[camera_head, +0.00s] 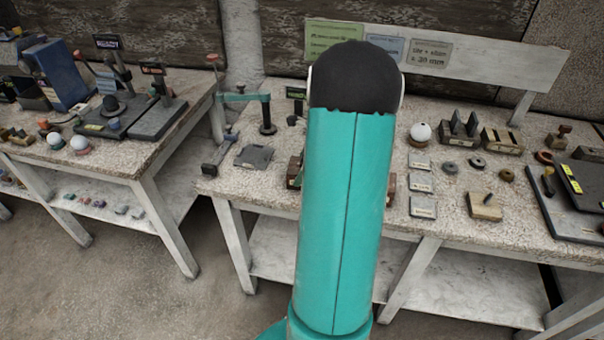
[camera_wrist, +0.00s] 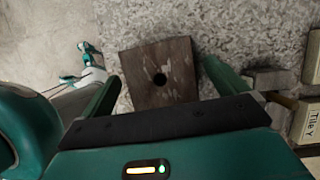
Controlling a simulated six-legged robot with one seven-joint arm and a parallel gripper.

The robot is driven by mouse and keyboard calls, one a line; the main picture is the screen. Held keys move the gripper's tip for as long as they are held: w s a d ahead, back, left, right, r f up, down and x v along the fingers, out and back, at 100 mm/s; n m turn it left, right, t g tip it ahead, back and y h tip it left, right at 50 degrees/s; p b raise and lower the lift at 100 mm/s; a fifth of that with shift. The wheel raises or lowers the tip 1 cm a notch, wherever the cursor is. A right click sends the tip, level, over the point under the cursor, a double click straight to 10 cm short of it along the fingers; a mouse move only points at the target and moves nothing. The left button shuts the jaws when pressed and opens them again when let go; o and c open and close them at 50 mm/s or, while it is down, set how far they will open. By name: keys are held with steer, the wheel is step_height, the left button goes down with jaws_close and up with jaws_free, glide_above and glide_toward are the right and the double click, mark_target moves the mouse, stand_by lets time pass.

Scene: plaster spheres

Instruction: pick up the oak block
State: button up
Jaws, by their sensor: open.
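A brown wooden block (camera_wrist: 178,62) with a dark round hole in its top lies on the speckled tabletop in the wrist view; I take it as the oak block. My gripper (camera_wrist: 161,76) is open, with one teal finger to the left of the block and one to the right. The block lies between the fingers in the picture; I cannot tell the height gap, and it does not look gripped. In the head view my arm covers the middle of the bench, and neither my gripper nor this block can be made out there.
Near the right finger stand tan labelled pieces (camera_wrist: 307,122) and a grey piece (camera_wrist: 270,80). On the bench (camera_head: 455,225) are pale tiles (camera_head: 422,184), a white sphere (camera_head: 420,131), a light wooden block with a peg (camera_head: 485,207) and a dark tray (camera_head: 575,205). A second bench (camera_head: 110,160) stands left.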

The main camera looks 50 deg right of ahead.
steer(key=x, duration=0.2)
steer(key=shift+f, duration=0.35)
steer(key=shift+w, duration=0.1)
steer(key=c, duration=1.3)
steer(key=shift+o, duration=0.2)
steer(key=shift+r, duration=0.1)
